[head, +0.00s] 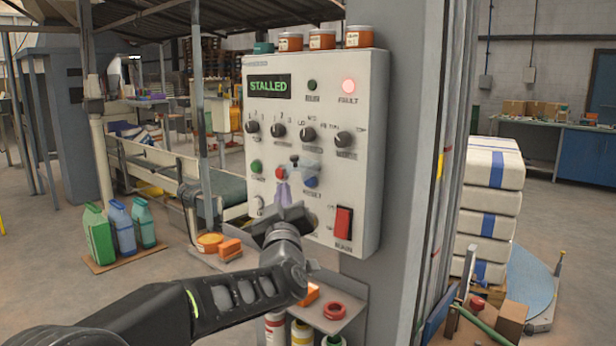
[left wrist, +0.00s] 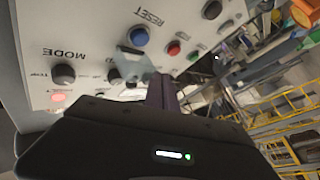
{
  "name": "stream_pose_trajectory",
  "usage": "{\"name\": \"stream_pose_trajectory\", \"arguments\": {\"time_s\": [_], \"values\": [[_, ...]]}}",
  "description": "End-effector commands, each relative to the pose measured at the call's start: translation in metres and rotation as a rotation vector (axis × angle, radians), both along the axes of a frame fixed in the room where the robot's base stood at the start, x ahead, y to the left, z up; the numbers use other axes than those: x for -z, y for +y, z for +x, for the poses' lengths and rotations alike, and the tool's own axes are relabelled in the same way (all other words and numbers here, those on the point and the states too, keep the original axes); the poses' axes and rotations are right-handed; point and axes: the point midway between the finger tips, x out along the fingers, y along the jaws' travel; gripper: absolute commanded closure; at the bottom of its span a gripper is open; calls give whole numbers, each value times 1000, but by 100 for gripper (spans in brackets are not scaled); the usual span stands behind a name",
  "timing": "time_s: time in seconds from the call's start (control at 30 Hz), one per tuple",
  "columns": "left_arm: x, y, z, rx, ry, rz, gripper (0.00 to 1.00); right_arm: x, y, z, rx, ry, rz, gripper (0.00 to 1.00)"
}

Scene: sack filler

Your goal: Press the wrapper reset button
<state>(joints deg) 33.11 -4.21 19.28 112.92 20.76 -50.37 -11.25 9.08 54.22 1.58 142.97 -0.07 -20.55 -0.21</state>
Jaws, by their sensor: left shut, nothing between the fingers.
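The control panel (head: 345,110) shows STALLED on its display, and a red FAULT lamp (head: 348,86) is lit. The blue reset button (head: 311,182) sits low on the panel, right of a red button (head: 280,173). In the left wrist view the blue button (left wrist: 139,37) has RESET printed beside it. A clear cover-like piece (left wrist: 136,63) is close to it; whether it covers the button I cannot tell. My left gripper (head: 282,192) is shut and empty, just below and left of the blue button. Its fingertips (left wrist: 160,84) appear apart from the button. My right gripper is not in view.
A red main switch (head: 343,222) and several black knobs (head: 308,134) are on the same panel. Small jars (head: 322,39) stand on top of it. A shelf (head: 338,312) with a red ring is below. Stacked sacks (head: 492,190) stand at the right.

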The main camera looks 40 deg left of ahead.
Motion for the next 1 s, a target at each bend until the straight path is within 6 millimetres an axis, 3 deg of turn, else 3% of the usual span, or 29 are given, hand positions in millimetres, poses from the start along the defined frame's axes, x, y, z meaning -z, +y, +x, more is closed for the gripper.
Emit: {"name": "stream_pose_trajectory", "arguments": {"time_s": [0.13,0.4,1.0], "values": [[-2,-2,21,1,1,-3,100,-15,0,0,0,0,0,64],[0,-4,44,0,-1,-1,100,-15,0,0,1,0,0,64],[0,-4,47,0,0,0,100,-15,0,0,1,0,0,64]]}}
